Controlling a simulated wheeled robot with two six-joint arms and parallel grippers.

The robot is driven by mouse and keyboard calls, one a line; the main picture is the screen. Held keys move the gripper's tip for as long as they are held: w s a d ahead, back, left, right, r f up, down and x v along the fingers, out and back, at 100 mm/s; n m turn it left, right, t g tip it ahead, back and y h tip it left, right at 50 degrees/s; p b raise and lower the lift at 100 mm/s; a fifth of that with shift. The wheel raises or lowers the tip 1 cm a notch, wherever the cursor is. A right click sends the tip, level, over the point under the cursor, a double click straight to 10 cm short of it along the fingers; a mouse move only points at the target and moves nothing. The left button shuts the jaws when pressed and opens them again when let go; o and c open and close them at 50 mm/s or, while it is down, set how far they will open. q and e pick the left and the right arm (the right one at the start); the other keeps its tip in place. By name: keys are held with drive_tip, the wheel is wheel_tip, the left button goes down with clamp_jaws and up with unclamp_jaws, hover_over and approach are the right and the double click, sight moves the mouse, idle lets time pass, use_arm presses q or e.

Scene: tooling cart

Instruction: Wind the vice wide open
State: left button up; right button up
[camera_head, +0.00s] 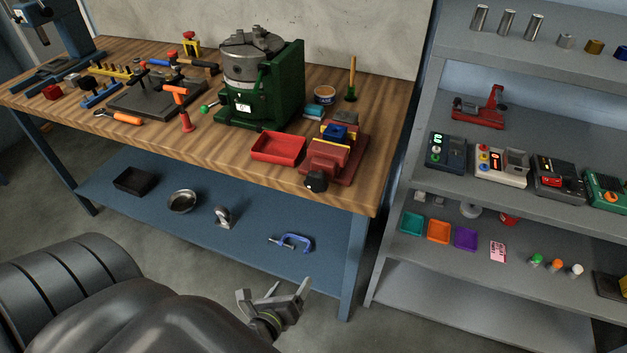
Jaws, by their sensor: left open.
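The red vice (345,160) stands at the front right corner of the wooden workbench. Its black knob (316,181) faces the bench's front edge. A yellow strip shows along its front jaw, and a small blue block (338,132) sits at the jaws; I cannot tell whether it is clamped or how wide the gap is. My left gripper (272,291) is open and empty, low in front of the bench and well apart from the vice. My right gripper is not in view.
A red tray (278,149) sits just left of the vice. A green machine (262,85) stands behind the tray. A blue clamp (292,243) lies on the lower shelf. A grey shelf unit (400,185) rises right of the bench. The floor around my left gripper is clear.

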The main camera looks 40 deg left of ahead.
use_arm(q)
wheel_tip(320, 180, up, 10)
drive_tip(key=w+r+m+t, duration=0.1)
drive_tip(key=m+t, duration=0.1)
drive_tip(key=m, duration=0.3)
drive_tip(key=m+t+y, duration=0.1)
drive_tip(key=m+t, duration=0.1)
drive_tip(key=m, duration=0.3)
approach(315, 184)
drive_tip(key=p+x, duration=0.5)
drive_tip(key=x, duration=0.5)
drive_tip(key=shift+w+a, duration=0.15)
drive_tip(key=shift+w, duration=0.3)
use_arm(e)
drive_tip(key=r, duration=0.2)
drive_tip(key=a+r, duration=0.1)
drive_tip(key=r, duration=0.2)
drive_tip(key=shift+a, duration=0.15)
